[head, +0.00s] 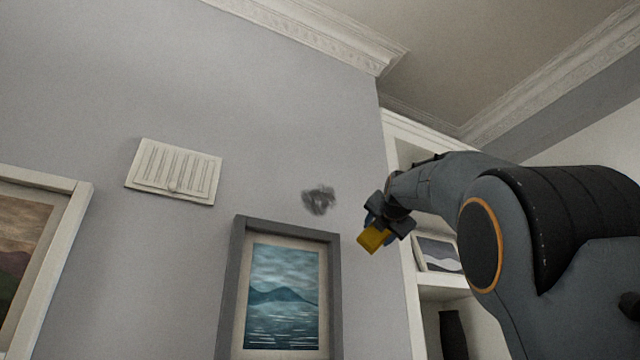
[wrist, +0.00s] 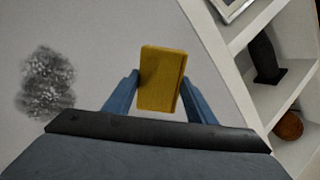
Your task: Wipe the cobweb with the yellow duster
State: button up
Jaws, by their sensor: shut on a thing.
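The cobweb is a dark grey smudge (head: 319,200) on the grey wall, just above the seascape picture's top right corner. It also shows at the left of the wrist view (wrist: 46,84). My gripper (head: 384,220) is shut on the yellow duster (head: 373,239), to the right of the cobweb in the head view. In the wrist view the duster (wrist: 161,80) is a yellow block between the two blue fingers of my gripper (wrist: 160,92). The duster and the cobweb appear apart in both views. Whether the duster touches the wall is unclear.
A grey-framed seascape (head: 237,290) hangs below the cobweb. A white vent (head: 174,172) is on the wall to its left, and another framed picture (head: 75,215) is at far left. A white shelf unit (head: 440,283) with objects stands right of the wall. The wall around the cobweb is clear.

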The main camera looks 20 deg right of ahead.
jog(key=s+a+r+n+y, duration=0.25)
jog(key=a+r+y, duration=0.2)
jog(key=a, duration=0.55)
jog(key=s+a+r+n+y, duration=0.25)
jog(key=s+a+r, duration=0.2)
jog(key=a, duration=0.45)
jog(key=shift+w+a+r+p, duration=0.1)
jog(key=shift+w+a+p, duration=0.15)
jog(key=shift+w+p, duration=0.55)
jog(key=shift+w+a+r+p, duration=0.1)
jog(key=shift+w+a+p, duration=0.25)
jog(key=shift+w, duration=0.9)
jog(key=shift+w+a+r+p, duration=0.1)
jog(key=shift+w+a+p, duration=0.1)
jog(key=shift+w+p, duration=0.6)
jog(key=shift+w+a+p, duration=0.2)
jog(key=shift+w+p, duration=0.1)
jog(key=shift+w, duration=0.85)
jog(key=shift+d, duration=0.1)
jog(key=shift+w+d, duration=0.15)
jog(key=shift+d, duration=0.85)
jog(key=shift+w+d, duration=0.15)
jog(key=shift+d, duration=0.8)
